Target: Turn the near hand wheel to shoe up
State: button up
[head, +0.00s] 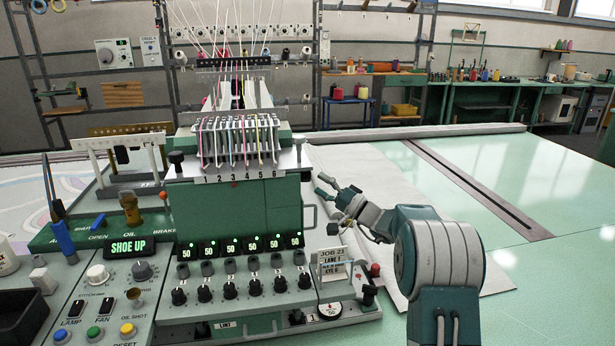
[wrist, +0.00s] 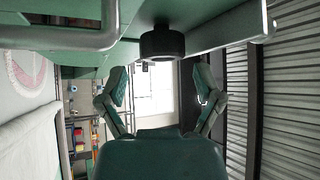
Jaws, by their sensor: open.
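My gripper (head: 325,186) is open and empty, just right of the green tufting head (head: 235,205). In the wrist view its two fingers (wrist: 159,82) stand wide apart. A black round knob (wrist: 162,43) hangs from a pale bar above the gap between them, apart from the fingers. I cannot tell whether this knob is the near hand wheel. In the head view a small black knob (head: 332,229) sits at the head's right side, below the gripper.
A job card stand (head: 332,265) and a red-topped knob (head: 375,270) stand at the machine's right front. Rows of dials and levers fill the front panel (head: 240,285). The pale green table (head: 490,175) on the right is largely clear, with a dark slot (head: 475,185).

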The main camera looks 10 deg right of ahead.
aim_at(306, 175)
jog(key=x, duration=0.5)
jog(key=shift+c, duration=0.3)
jog(key=c, duration=0.8)
jog(key=shift+m+h, duration=0.3)
jog(key=shift+m, duration=0.1)
jog(key=o, duration=0.9)
jog(key=shift+c, duration=0.2)
